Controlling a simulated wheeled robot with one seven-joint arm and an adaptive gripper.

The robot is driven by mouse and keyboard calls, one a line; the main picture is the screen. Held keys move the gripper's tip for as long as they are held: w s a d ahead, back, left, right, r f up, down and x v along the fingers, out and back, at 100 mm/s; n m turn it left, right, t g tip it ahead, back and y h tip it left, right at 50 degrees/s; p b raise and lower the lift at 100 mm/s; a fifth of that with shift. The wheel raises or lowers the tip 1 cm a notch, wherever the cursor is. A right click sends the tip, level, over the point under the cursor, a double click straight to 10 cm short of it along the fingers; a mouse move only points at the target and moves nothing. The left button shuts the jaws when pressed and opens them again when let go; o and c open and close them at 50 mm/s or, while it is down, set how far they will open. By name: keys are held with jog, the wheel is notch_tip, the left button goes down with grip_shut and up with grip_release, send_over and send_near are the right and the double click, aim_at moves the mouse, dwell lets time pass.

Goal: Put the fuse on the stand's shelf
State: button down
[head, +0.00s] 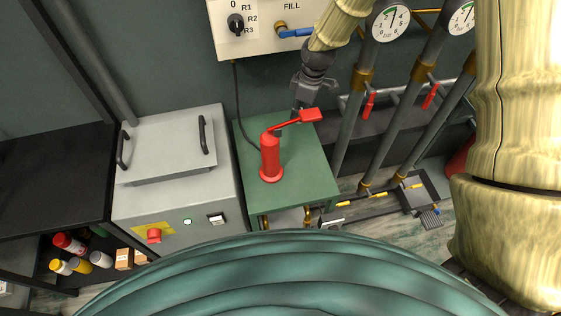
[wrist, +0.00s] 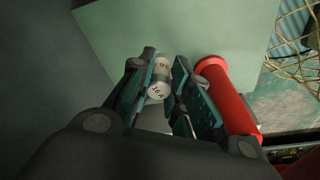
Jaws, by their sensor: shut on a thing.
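The fuse, a small pale cylinder with dark print (wrist: 158,86), sits between the fingers of my gripper (wrist: 165,92) in the wrist view. My gripper is shut on it. In the head view my gripper (head: 298,108) is at the back edge of the green-topped stand (head: 312,178), just behind the red lever; the fuse cannot be made out there. The green top (wrist: 125,35) lies beyond the fingers in the wrist view; I cannot tell whether the fuse touches it. The stand's lower level is mostly hidden under its top.
A red hand pump (head: 270,158) stands on the green top, its lever pointing toward my gripper; a red cylinder (wrist: 225,90) is close right of my fingers. A grey lidded machine (head: 170,160) is left of the stand. Pipes with gauges (head: 390,22) rise at right.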

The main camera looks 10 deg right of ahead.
jog(key=shift+w+f+b, duration=0.25)
jog(key=shift+f+b, duration=0.3)
jog(key=shift+f, duration=0.65)
jog(key=shift+a+f+p, duration=0.15)
jog(key=shift+f+p, duration=0.85)
jog(key=shift+f, duration=3.85)
jog(key=shift+f, duration=0.2)
jog(key=c, duration=1.3)
grip_release()
jog(key=shift+c, duration=0.2)
jog(key=shift+r, duration=0.1)
notch_tip(320, 180, up, 12)
jog(key=d+b, duration=0.1)
jog(key=b, duration=0.1)
jog(key=shift+s+d, duration=0.3)
jog(key=shift+s, duration=0.15)
